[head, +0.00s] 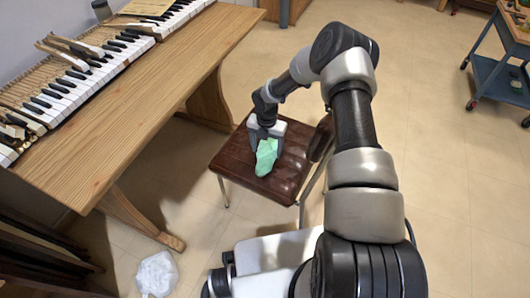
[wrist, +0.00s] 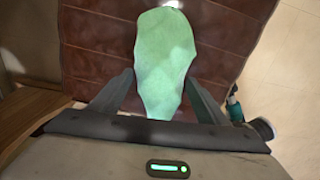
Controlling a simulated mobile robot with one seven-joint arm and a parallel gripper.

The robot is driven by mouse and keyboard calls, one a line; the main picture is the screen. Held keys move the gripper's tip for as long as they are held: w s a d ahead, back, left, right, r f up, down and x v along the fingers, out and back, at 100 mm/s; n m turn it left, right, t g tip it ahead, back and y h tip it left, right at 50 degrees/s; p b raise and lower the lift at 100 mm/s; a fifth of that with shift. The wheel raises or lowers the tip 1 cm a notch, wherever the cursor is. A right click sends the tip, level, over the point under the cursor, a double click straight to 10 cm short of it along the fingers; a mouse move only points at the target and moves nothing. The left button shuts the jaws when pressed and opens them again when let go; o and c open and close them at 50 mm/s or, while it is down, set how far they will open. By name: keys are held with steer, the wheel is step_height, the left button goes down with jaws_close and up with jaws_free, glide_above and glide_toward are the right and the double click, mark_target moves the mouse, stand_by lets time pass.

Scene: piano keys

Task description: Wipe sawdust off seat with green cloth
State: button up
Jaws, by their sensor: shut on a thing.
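The seat (head: 288,179) is the dark brown padded top of a metal-legged chair beside the workbench. My gripper (head: 266,146) points down over the seat and is shut on the green cloth (head: 266,159). In the wrist view the pale green cloth (wrist: 165,60) spreads out beyond my gripper (wrist: 160,85), with a finger on each side. Behind it the brown seat (wrist: 95,52) shows its seams. I cannot tell whether the cloth touches the seat. No sawdust is clearly visible; a small pale patch at the wrist view's top edge is unclear.
A wooden workbench (head: 135,100) with piano keys (head: 75,85) stands left of the chair. The chair's backrest (head: 320,138) is at the seat's right. A white bag (head: 157,274) lies on the floor. A blue cart (head: 497,80) is far right. Open floor (head: 440,150) lies between.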

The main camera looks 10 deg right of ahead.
mark_target(261, 157)
steer(key=shift+w+d+f+b, duration=0.25)
steer(key=shift+w+d+b, duration=0.75)
steer(key=shift+w, duration=0.15)
steer(key=shift+w+d+r, duration=0.1)
steer(key=shift+w+d, duration=0.6)
steer(key=shift+w, duration=0.2)
steer(key=shift+w+d+r, duration=0.1)
steer(key=shift+w+d, duration=0.55)
steer(key=shift+w, duration=0.2)
steer(key=shift+w+d+f, duration=0.1)
steer(key=shift+w+d, duration=1.05)
steer(key=shift+w, duration=0.25)
steer(key=shift+s+a+r+p, duration=0.25)
steer(key=shift+s+a+p, duration=0.4)
steer(key=shift+s+p, duration=0.15)
steer(key=shift+s+a+p, duration=0.8)
steer(key=shift+s+a, duration=0.3)
steer(key=shift+s, duration=0.25)
steer(key=shift+s+a+f+p, duration=0.2)
steer(key=shift+s+a+p, duration=0.1)
steer(key=shift+s+a, duration=0.45)
steer(key=shift+s+a+r+p, duration=0.1)
steer(key=shift+s+a+p, duration=0.3)
steer(key=shift+s+a, duration=0.5)
steer(key=shift+s+a+f+p, duration=0.1)
steer(key=shift+s+a+p, duration=0.25)
steer(key=shift+s+a, duration=0.6)
steer(key=shift+s+a+r+p, duration=0.1)
steer(key=shift+s+a+p, duration=0.35)
steer(key=shift+s, duration=0.85)
